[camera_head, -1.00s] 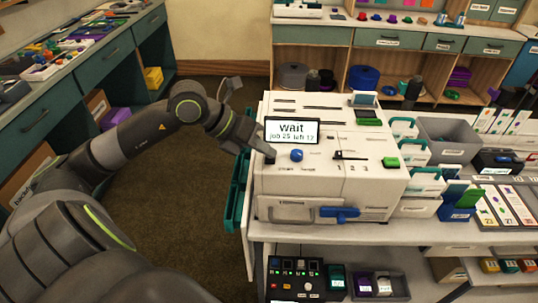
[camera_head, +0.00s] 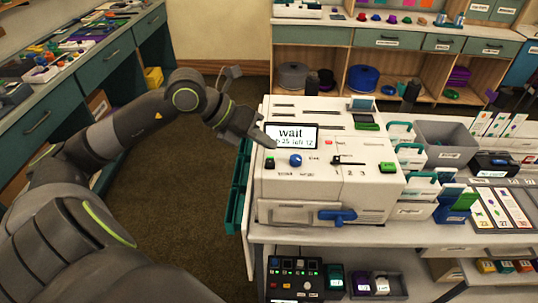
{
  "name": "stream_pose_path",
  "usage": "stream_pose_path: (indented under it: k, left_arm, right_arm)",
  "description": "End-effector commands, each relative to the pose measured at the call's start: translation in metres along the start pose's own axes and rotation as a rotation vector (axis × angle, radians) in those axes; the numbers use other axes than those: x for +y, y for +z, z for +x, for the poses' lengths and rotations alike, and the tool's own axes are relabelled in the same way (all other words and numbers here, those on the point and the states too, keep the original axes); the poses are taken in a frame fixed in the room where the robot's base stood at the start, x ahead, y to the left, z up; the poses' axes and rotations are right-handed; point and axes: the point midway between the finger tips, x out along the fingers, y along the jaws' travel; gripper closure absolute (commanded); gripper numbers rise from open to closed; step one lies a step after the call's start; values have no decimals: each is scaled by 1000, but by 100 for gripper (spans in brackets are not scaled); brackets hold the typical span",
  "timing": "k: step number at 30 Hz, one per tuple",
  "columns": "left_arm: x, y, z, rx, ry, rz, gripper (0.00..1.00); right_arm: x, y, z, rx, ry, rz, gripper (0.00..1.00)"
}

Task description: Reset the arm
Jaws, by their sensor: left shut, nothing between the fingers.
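My left gripper (camera_head: 265,139) is shut and empty. Its tip is in front of the left edge of the display (camera_head: 291,136) on the white machine (camera_head: 320,185), covering a little of the screen. The display reads "wait" with a smaller line of job text below, partly hidden. My right gripper is not in view.
A cart counter (camera_head: 430,236) carries the machine, with a grey bin (camera_head: 444,143) and card holders to its right. A cluttered workbench (camera_head: 47,95) stands at left. Bare carpet (camera_head: 165,205) lies between the bench and the cart.

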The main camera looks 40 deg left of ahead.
Motion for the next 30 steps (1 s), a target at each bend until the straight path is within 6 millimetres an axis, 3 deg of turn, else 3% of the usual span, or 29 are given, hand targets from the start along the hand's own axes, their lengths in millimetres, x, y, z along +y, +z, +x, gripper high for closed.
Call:
stream_pose_path:
  k: [7,23,26,30]
  left_arm:
    - [-12,12,-17,-1,0,2,100]
    - [-13,12,-16,-1,-6,-1,100]
    - [-22,9,-11,-9,-65,-13,100]
    - [-56,2,-2,-59,-287,-76,100]
  right_arm:
    - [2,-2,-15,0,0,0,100]
    - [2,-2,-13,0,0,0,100]
    - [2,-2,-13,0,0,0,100]
    - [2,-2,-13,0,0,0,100]
